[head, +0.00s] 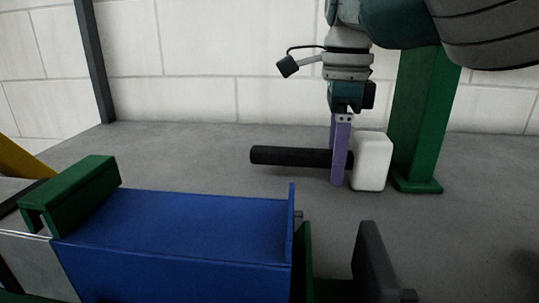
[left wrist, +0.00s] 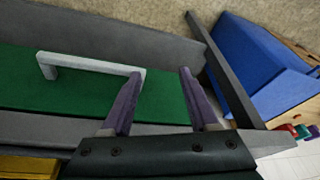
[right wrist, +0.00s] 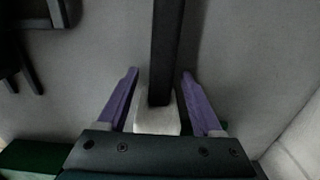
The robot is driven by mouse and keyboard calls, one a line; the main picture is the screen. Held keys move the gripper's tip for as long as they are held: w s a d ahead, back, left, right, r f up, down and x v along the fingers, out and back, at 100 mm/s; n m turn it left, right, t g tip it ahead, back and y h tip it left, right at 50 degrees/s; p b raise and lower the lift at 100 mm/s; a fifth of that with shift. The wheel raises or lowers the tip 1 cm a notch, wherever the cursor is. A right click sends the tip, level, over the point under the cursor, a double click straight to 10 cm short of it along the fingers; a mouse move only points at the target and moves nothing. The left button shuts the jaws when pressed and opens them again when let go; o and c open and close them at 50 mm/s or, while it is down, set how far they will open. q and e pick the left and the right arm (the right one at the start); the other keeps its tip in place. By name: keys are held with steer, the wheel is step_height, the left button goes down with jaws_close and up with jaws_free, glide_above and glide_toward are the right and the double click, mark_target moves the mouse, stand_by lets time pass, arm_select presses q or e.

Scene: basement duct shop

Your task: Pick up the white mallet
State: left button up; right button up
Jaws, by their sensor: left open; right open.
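The white mallet has a white block head (head: 371,162) and a black handle (head: 290,156). It lies on the grey surface in the head view, handle pointing left. My right gripper (head: 340,182) points down at the mallet, where the handle meets the head. In the right wrist view the open purple fingers (right wrist: 160,73) stand on either side of the handle (right wrist: 167,50), with the white head (right wrist: 157,118) between them near the palm. Gaps show on both sides. My left gripper (left wrist: 158,70) is open and shows only in the left wrist view, away from the mallet.
A green post (head: 423,120) stands just right of the mallet head. A blue box-like piece (head: 190,225) with a green block (head: 75,190) is at front left. A grey upright plate (head: 373,262) stands in front. A white block wall (head: 200,50) closes the back.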

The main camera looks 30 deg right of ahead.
steer(key=shift+c, duration=0.4)
jaws_close()
